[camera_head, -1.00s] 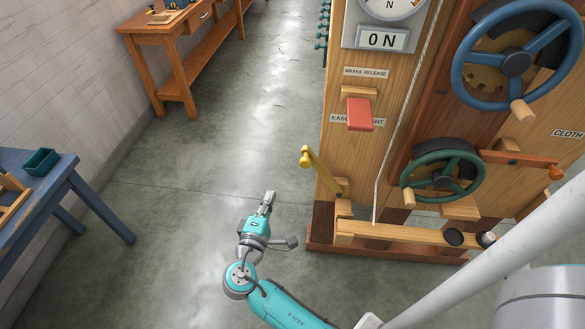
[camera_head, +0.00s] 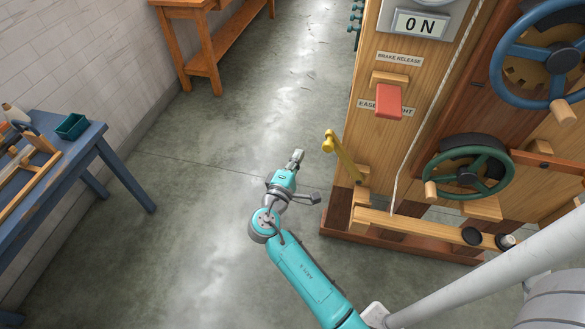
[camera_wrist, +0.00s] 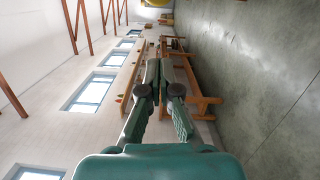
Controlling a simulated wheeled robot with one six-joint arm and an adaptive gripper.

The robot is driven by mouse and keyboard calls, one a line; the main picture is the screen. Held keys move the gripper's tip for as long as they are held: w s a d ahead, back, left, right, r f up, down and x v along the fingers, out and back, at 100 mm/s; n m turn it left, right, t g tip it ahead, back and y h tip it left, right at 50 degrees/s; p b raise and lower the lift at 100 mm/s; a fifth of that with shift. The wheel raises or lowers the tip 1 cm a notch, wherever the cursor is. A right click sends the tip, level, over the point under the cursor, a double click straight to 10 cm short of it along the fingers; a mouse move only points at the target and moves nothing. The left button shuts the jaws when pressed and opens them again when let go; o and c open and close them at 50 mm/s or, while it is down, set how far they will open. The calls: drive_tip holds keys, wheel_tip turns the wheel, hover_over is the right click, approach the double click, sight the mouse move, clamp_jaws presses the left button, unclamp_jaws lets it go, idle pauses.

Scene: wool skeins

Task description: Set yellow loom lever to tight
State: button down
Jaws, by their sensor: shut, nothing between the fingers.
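The yellow lever (camera_head: 344,158) is on the lower left side of the wooden loom (camera_head: 385,160). It slants up and to the left from its wooden mount, its round knob at the upper left end. A label above it reads "EASE" and "IGHT", partly hidden by a red lever (camera_head: 389,101). My gripper (camera_head: 295,158) is shut and empty, to the left of the yellow knob and apart from it. In the wrist view my gripper (camera_wrist: 159,72) has its fingers together, and neither the lever nor the loom shows there.
A blue table (camera_head: 60,165) with a green box (camera_head: 72,126) stands at the left. An orange-brown bench (camera_head: 205,45) stands farther back. Blue and green handwheels (camera_head: 468,172) are on the loom's right. The grey floor (camera_head: 190,190) between is clear.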

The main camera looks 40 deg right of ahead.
drive_tip(key=shift+s+d+r, duration=0.1)
drive_tip(key=shift+s+d, duration=0.15)
drive_tip(key=shift+d, duration=0.6)
drive_tip(key=shift+s+d+r, duration=0.1)
drive_tip(key=shift+s+d, duration=0.15)
drive_tip(key=shift+d, duration=0.65)
drive_tip(key=shift+s+d+r, duration=0.1)
drive_tip(key=shift+s+d, duration=0.15)
drive_tip(key=shift+d, duration=0.6)
